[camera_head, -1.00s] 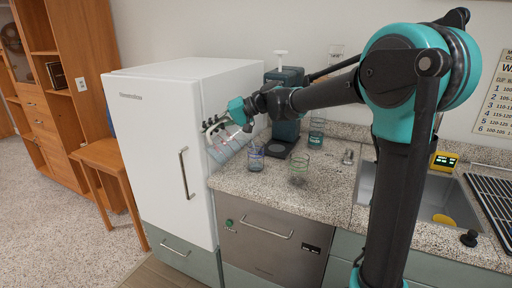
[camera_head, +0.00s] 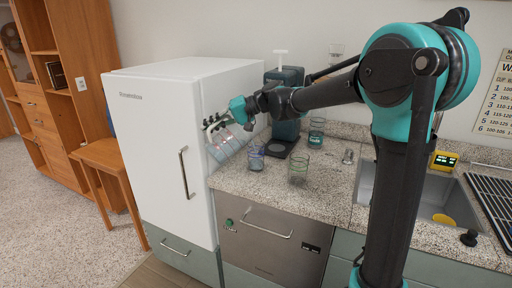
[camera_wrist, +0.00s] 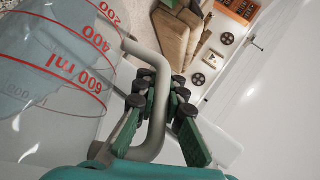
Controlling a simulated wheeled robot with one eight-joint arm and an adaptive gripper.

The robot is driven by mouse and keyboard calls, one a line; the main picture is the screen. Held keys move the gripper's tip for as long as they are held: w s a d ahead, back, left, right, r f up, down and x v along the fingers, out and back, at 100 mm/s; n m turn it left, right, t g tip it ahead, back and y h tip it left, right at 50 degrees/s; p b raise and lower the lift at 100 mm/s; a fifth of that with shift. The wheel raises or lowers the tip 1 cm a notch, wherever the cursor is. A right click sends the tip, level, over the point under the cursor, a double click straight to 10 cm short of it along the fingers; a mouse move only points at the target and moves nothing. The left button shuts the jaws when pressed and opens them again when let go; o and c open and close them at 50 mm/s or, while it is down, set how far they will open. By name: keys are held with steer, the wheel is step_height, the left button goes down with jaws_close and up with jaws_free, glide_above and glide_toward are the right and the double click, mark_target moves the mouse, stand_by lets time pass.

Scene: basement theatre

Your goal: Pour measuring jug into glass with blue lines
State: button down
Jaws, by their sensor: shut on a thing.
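The clear measuring jug (camera_head: 226,146) is in the air, tilted, at the counter's left end beside the white fridge. In the wrist view the jug (camera_wrist: 50,85) shows red volume marks and a bluish patch inside that looks like liquid. My gripper (camera_head: 212,124) is shut on its grey handle, with the fingers (camera_wrist: 165,110) around the handle in the wrist view. The glass with blue lines (camera_head: 256,158) stands upright on the counter, just right of the jug and lower. I see no stream between them. I cannot tell what the glass holds.
A glass with green lines (camera_head: 298,168) stands to the right on the counter (camera_head: 330,180). A teal-marked glass (camera_head: 316,133) stands farther back, near a dark teal dispenser machine (camera_head: 285,115). The white fridge (camera_head: 165,140) closes off the left. A sink (camera_head: 430,205) is at right.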

mark_target(205, 145)
steer(key=shift+w+d+r+y, duration=0.2)
steer(key=shift+d+r, duration=0.05)
steer(key=shift+r, duration=0.15)
steer(key=shift+w+d+r+y, duration=0.15)
steer(key=shift+d+r+y, duration=0.05)
steer(key=shift+r, duration=0.2)
stand_by(2.3)
steer(key=f+h, duration=0.1)
steer(key=s+a+f, duration=0.1)
steer(key=f, duration=0.1)
steer(key=s+a+f+t+h, duration=0.1)
steer(key=shift+a+f+n+h, duration=0.1)
steer(key=shift+f+n+h, duration=0.2)
steer(key=shift+f+n, duration=0.1)
steer(key=shift+w+f, duration=0.1)
steer(key=shift+f, duration=0.3)
steer(key=f+h, duration=0.1)
steer(key=s+a+f+t+h, duration=0.1)
steer(key=f, duration=0.1)
steer(key=s+a+f+n+t+h, duration=0.1)
steer(key=f, duration=0.1)
steer(key=shift+f, duration=0.15)
step_height(205, 145, down, 6)
steer(key=s+a+n+t+h, duration=0.1)
steer(key=a+t+h, duration=0.1)
steer(key=t+h, duration=0.1)
steer(key=shift+s+n+h+b, duration=0.15)
steer(key=shift+n+h+b, duration=0.25)
steer(key=shift+h, duration=0.4)
